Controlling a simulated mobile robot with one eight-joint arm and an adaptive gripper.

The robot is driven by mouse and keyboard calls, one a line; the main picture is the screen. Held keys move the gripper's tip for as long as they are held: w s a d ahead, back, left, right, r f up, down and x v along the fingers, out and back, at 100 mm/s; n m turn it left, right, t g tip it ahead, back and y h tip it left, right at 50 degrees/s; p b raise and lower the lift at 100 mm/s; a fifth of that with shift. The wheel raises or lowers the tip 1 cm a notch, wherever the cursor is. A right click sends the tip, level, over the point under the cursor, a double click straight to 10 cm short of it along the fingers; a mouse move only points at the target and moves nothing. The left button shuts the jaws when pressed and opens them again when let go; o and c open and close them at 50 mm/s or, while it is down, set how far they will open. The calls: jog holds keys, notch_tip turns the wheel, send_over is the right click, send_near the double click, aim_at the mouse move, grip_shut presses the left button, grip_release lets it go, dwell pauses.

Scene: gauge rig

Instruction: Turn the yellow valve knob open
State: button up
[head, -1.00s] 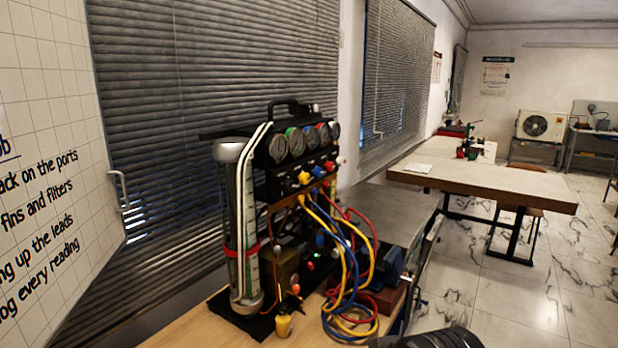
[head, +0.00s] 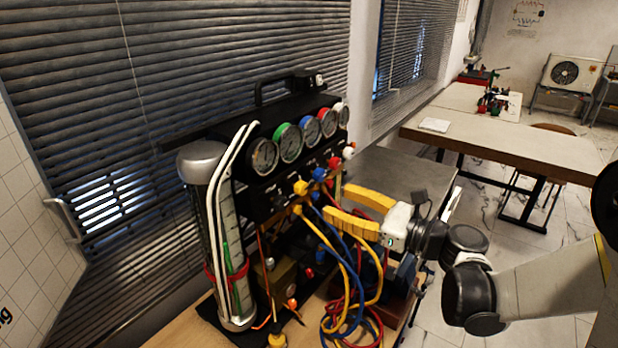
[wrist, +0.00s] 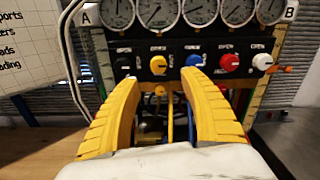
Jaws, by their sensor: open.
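The yellow valve knob (wrist: 158,65) sits on the black panel below the gauges, between a black knob (wrist: 124,63) on its left and a blue knob (wrist: 194,62) on its right in the wrist view. In the head view the yellow knob (head: 300,187) faces the right front. My gripper (wrist: 165,85) has two yellow fingers, spread apart and empty. In the wrist view their tips lie just below the knob row, on either side of the yellow knob's column. In the head view my gripper (head: 333,202) is to the right of the knob, apart from it.
A red knob (wrist: 229,62) and a white knob (wrist: 262,61) continue the row. Yellow and blue hoses (head: 352,270) hang below the panel beside my gripper. A clear cylinder (head: 205,230) stands left of the panel. A long table (head: 520,150) is behind on the right.

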aim_at(304, 190)
jog(key=x, duration=0.9)
jog(key=shift+w+a+b, duration=0.15)
jog(key=shift+a+b, duration=0.25)
jog(key=shift+c, duration=0.6)
grip_shut()
